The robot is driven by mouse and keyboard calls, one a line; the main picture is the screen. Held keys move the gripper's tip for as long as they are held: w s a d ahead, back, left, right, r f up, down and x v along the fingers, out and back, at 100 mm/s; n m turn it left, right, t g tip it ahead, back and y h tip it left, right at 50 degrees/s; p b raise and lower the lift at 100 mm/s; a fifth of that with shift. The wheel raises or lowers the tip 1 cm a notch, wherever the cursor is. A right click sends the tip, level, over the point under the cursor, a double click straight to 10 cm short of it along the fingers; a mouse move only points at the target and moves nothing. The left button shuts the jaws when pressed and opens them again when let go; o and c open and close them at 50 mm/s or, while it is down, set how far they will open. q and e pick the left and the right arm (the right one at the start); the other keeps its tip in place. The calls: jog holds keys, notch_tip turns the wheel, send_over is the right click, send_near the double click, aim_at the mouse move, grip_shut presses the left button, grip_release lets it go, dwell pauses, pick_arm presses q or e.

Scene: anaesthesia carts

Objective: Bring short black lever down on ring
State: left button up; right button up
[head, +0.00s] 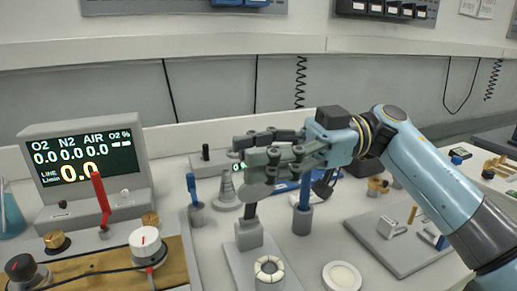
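The short black lever (251,211) rises steeply from a grey block on a grey base plate (240,262). Its upper end is hidden behind my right gripper. The ring (269,268) is pale with dark segments and sits on the same plate, in front of the lever's block. My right gripper (250,163) reaches in from the right, at the lever's top and above the ring. Its fingers overlap in this view, so I cannot tell their gap or whether they touch the lever. My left gripper is out of view.
A gas monitor (85,160) and a red lever (101,199) stand at left. Grey cups with blue-handled tools (304,190) stand behind and beside the plate. A round white dish (342,277) lies at front right. A grey board (398,240) lies under my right arm.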

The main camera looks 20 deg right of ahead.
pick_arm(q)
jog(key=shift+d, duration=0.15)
pick_arm(e)
grip_shut()
jog(key=shift+s, duration=0.1)
dwell(0.3)
